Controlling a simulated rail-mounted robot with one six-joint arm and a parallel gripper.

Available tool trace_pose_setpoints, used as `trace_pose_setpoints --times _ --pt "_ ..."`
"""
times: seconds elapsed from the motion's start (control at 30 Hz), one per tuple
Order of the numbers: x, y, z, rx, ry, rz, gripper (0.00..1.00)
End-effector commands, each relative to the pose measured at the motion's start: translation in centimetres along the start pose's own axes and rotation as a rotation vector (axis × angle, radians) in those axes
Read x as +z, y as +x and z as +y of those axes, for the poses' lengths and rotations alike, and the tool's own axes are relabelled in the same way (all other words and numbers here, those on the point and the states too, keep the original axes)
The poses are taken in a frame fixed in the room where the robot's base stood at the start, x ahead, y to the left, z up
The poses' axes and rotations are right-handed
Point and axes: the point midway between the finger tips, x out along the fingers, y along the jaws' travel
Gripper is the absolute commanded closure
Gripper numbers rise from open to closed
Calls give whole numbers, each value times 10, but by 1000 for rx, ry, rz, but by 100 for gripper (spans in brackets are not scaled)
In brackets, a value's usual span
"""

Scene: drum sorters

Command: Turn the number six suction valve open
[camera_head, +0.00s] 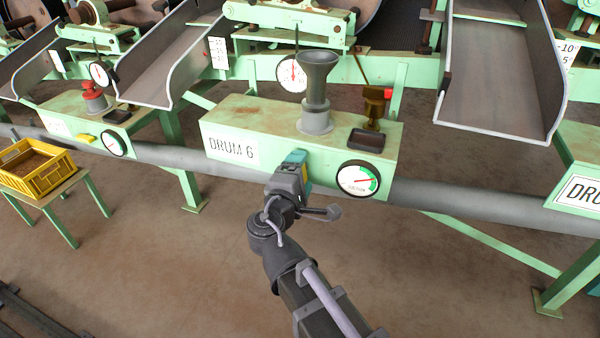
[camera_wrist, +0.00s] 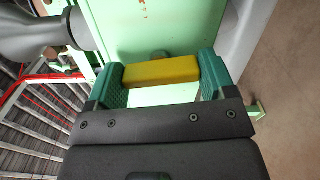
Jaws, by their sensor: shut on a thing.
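The DRUM 6 box (camera_head: 228,150) is pale green and carries a round suction gauge (camera_head: 357,180) with a red needle, white face and green sector. My gripper (camera_head: 300,164) is at the box's front face, between the label and the gauge. In the wrist view, the teal fingers of my gripper (camera_wrist: 160,76) are shut on a yellow valve handle (camera_wrist: 160,69), which spans the gap between them, nearly level. A small brownish fitting shows behind the handle.
A thick grey pipe (camera_head: 440,197) runs behind the box. A grey funnel (camera_head: 318,90), a dark tray (camera_head: 366,140) and a brass fitting (camera_head: 374,105) stand on top. A neighbouring box has its own yellow handle (camera_head: 85,138). A yellow crate (camera_head: 38,168) is at left.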

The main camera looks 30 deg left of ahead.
Motion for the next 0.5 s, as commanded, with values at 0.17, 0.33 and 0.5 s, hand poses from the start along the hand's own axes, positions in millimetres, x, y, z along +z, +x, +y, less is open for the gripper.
trace_pose_setpoints --times 0.17,0.33,0.5 --pt "0 0 0 -1 91 0 47" --pt "0 0 -1 -1 143 0 47" --pt "0 -1 -1 -1 163 0 47"
